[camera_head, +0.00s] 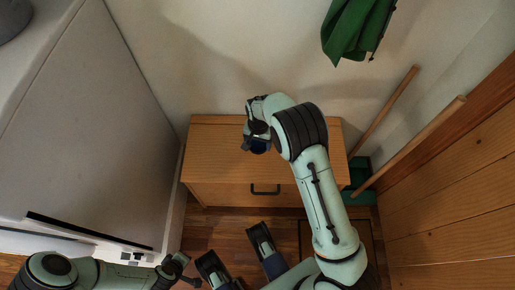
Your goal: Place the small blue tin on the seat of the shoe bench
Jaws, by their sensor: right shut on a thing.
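The shoe bench (220,150) is a wooden box with a flat light-brown top and a dark handle on its front, standing against the back wall. My right gripper (256,135) is over the middle of the bench seat, pointing down. It is shut on the small blue tin (258,147), which shows as a dark blue patch below the gripper, partly hidden by it. I cannot tell whether the tin touches the seat. My left arm lies low at the bottom left; its gripper (186,274) is small and unclear at the bottom edge.
A pale cabinet (95,130) stands close on the left. Two wooden poles (415,140) lean at the right. A green cloth (355,30) hangs above. The seat's left part is bare.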

